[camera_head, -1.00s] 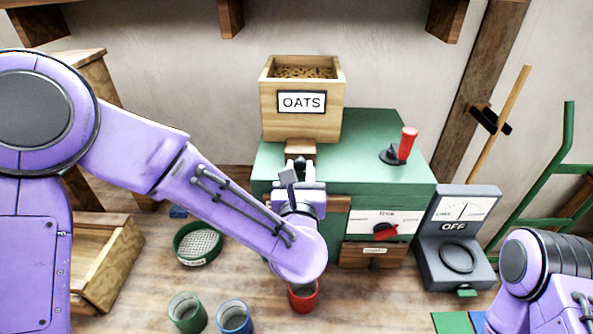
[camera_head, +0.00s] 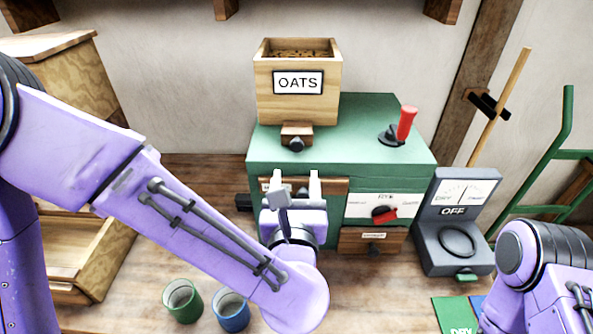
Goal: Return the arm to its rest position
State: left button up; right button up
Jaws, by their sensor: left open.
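My left arm comes in from the left, and its left gripper (camera_head: 295,178) is open and empty. The gripper points at the front of the green mill (camera_head: 345,125), in front of a wooden panel and below the small slide block (camera_head: 297,135) under the oats hopper (camera_head: 298,85). I cannot tell whether the fingers touch the panel. Part of my right arm shows at the lower right, but its gripper is out of view.
A green cup (camera_head: 183,302) and a blue cup (camera_head: 231,312) stand below my left arm. The grey meter (camera_head: 453,225) reads OFF. A red-handled crank (camera_head: 404,127) stands on the mill. A wooden bin (camera_head: 80,245) is at left.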

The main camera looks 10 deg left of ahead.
pick_arm(q)
jog(key=shift+s+d, duration=0.2)
jog(key=shift+s, duration=0.8)
